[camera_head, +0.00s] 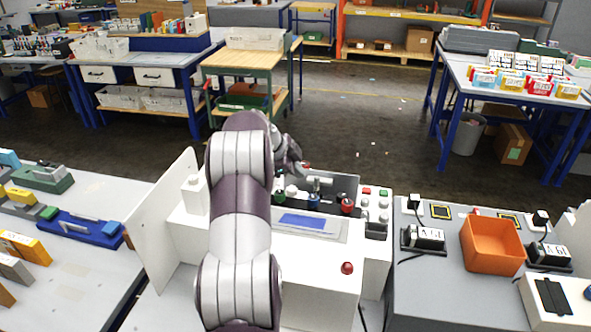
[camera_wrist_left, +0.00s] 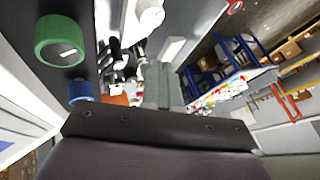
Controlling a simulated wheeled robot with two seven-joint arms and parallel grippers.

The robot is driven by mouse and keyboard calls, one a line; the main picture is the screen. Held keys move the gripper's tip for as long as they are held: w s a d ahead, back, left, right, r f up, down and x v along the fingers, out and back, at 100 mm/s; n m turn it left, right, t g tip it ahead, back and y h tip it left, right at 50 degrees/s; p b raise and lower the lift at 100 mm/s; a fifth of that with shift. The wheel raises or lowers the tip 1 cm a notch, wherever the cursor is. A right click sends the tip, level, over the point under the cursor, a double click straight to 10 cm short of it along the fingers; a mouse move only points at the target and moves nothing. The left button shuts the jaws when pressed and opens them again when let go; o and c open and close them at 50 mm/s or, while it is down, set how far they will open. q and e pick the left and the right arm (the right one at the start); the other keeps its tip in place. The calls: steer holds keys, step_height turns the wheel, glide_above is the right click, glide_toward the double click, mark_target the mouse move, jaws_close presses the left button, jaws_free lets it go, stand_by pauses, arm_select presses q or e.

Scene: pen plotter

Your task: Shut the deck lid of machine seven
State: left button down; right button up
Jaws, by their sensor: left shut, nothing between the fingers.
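The white plotter (camera_head: 320,260) stands in the middle of the head view, with a blue panel (camera_head: 308,222) on its top. Behind that is its deck with green, blue and red holders (camera_head: 347,205). A dark upright panel (camera_head: 345,185) stands at the back of the deck and looks like the raised lid; my arm hides part of this area. My left gripper (camera_head: 304,168) is shut and empty, above the back of the deck. In the left wrist view its fingers (camera_wrist_left: 165,85) are together, near a green holder (camera_wrist_left: 62,40) and a blue holder (camera_wrist_left: 80,92). My right gripper does not show.
A white side panel (camera_head: 165,225) stands left of the plotter. To the right is a grey bench with an orange bin (camera_head: 492,246) and black devices (camera_head: 423,238). A red button (camera_head: 347,268) is at the plotter's front. The floor (camera_head: 370,130) behind is open.

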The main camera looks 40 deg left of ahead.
arm_select(q)
steer(key=x, duration=0.4)
steer(key=shift+w+f+p, duration=0.15)
steer(key=shift+f+p, duration=0.05)
steer(key=shift+p, duration=0.15)
steer(key=shift+w+d+f, duration=0.15)
steer(key=shift+f, duration=0.15)
steer(key=shift+w+f, duration=0.4)
steer(key=shift+f, duration=0.15)
steer(key=shift+s+r, duration=0.1)
